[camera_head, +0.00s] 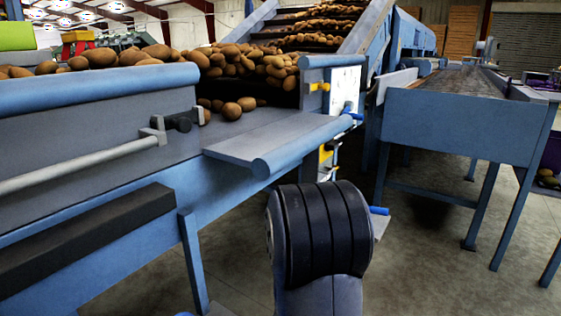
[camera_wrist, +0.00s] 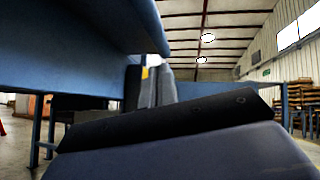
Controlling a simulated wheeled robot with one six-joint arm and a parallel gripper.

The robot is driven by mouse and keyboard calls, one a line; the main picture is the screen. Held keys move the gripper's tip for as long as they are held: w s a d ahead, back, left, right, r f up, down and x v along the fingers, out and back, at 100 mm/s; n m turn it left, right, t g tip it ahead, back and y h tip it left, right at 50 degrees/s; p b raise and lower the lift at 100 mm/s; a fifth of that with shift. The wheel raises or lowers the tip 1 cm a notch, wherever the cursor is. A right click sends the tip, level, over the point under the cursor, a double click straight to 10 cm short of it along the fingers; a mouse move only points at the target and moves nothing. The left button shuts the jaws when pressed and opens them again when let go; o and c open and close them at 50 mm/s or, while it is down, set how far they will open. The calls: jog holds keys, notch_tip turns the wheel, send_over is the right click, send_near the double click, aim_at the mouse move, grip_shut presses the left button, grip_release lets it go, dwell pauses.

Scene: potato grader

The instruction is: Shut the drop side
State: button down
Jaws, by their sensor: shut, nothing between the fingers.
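The drop side (camera_head: 280,140) is a blue-grey panel with a rounded outer rim. In the head view it is folded down and sticks out nearly level from the opening in the hopper's side wall. In the wrist view a large blue panel with a rounded edge, apparently the drop side's underside (camera_wrist: 70,40), fills the upper left. My gripper (camera_wrist: 155,80) shows there as two grey fingers close together, shut and empty, near and apparently below that edge. I cannot tell whether they touch it. In the head view my dark arm link hides the gripper.
The hopper wall (camera_head: 90,110) holds back potatoes (camera_head: 230,60), with a few loose ones at the opening. A pale rail (camera_head: 80,165) runs along the wall. A white panel with yellow clips (camera_head: 345,90) stands right of the opening. A blue conveyor (camera_head: 460,125) stands farther right, with floor between.

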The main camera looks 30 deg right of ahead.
jog(key=w+d+r, duration=0.5)
jog(key=w+r, duration=0.1)
jog(key=r, duration=0.4)
jog(key=shift+r, duration=0.4)
jog(key=shift+r, duration=0.1)
